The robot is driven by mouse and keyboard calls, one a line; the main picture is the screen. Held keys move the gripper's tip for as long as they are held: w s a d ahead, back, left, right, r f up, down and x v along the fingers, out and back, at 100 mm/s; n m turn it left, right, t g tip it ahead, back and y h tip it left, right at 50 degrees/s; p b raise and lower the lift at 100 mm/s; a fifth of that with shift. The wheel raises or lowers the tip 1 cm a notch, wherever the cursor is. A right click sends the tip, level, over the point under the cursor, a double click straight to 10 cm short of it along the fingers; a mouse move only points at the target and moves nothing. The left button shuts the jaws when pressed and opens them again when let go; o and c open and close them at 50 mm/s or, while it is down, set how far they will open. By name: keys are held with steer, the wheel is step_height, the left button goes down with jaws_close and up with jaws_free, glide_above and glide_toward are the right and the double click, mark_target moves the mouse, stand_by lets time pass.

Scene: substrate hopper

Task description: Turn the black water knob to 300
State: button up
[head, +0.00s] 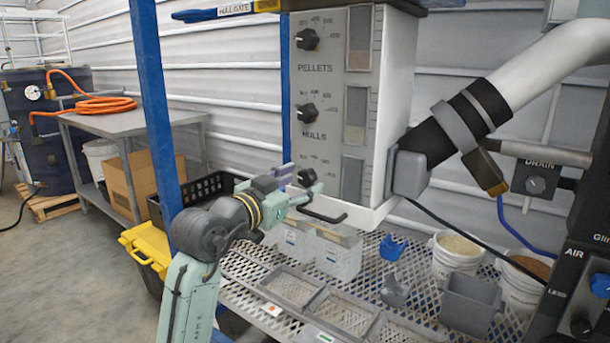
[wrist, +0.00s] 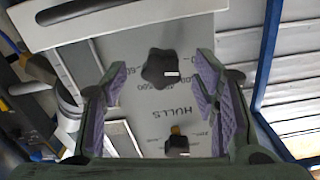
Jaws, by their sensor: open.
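The black water knob (wrist: 161,70) sits on the grey panel between my open fingers in the wrist view. A short white mark on it points right in that view. Some dial numbers show around it, too blurred to read surely. The same knob (head: 307,177) is the lowest of the panel's left column in the head view, partly behind my gripper (head: 298,186). The knob's name label is hidden.
The HULLS knob (head: 307,113) and PELLETS knob (head: 307,39) sit above on the same panel (head: 335,150). A black handle (head: 322,216) juts out below. A blue post (head: 155,100) stands left of the panel. Trays and buckets (head: 455,255) stand on the mesh table underneath.

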steer(key=shift+x, duration=1.2)
steer(key=shift+w, duration=0.1)
steer(key=shift+c, duration=0.5)
steer(key=c, duration=1.1)
